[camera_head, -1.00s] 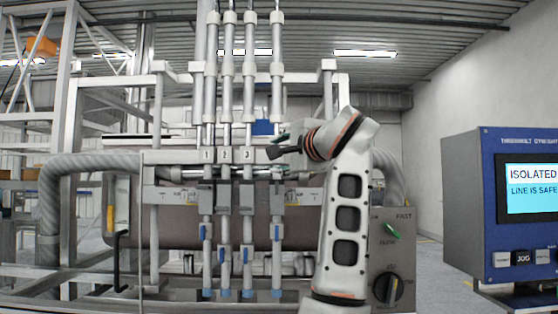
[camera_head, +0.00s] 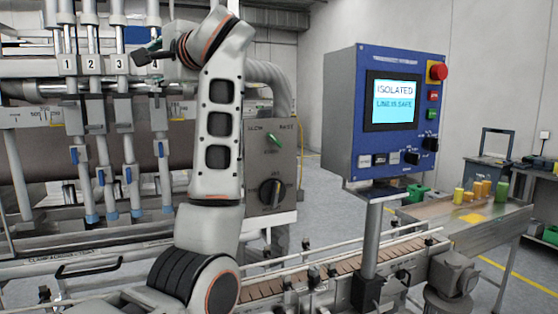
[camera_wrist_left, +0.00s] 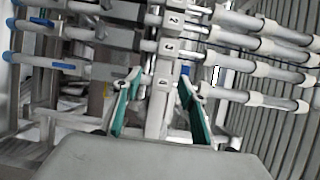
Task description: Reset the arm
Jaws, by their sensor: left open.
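My left gripper (camera_head: 149,49) is open and looks empty, at the top of my raised left arm. It points left, close in the picture to the fourth numbered tube of the piston filler (camera_head: 66,65). In the left wrist view the open gripper (camera_wrist_left: 160,88) shows two teal-lined fingers, one on each side of a numbered block and upright bar. I cannot tell whether the fingers touch the filler. My right gripper is not in view.
A blue control panel (camera_head: 340,110) reads "ISOLATED, LINE IS SAFE". A grey box with a dark knob (camera_head: 271,192) stands behind my arm. A conveyor (camera_head: 330,264) runs right toward a metal table (camera_head: 490,229) holding yellow, orange and green items.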

